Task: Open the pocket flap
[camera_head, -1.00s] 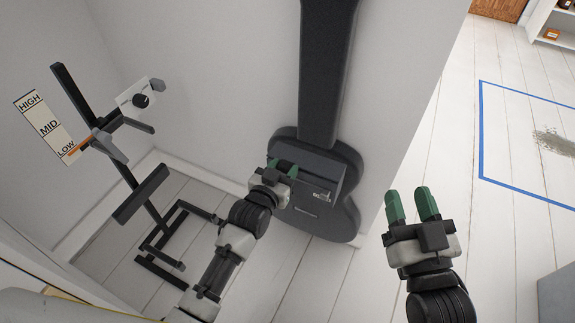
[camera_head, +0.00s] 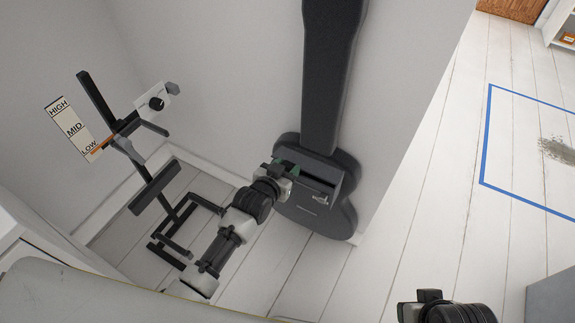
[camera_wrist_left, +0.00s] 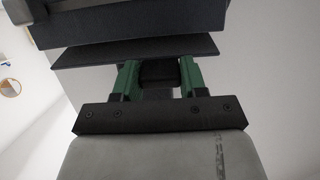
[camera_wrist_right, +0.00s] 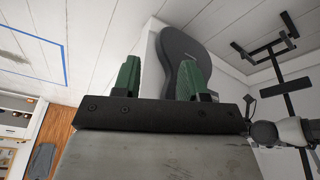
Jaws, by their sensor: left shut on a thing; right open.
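A dark guitar case (camera_head: 285,205) leans upright against the white wall in the head view. The pocket flap (camera_head: 322,172) is on its front, with a small pale buckle (camera_head: 320,198) below. My left gripper (camera_head: 288,169) is at the flap's left part. In the left wrist view its green fingers (camera_wrist_left: 157,76) are shut on a small dark block (camera_wrist_left: 157,71) beside a thin panel (camera_wrist_left: 140,50); a gap shows between this panel and the dark body above. My right gripper (camera_wrist_right: 160,80) is open and empty; the case shows beyond its fingers. Its fingertips are out of the head view.
A black stand (camera_head: 155,190) with a LOW/MID/HIGH scale (camera_head: 75,130) is left of the case, near my left arm. A pale surface edge crosses the lower left.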

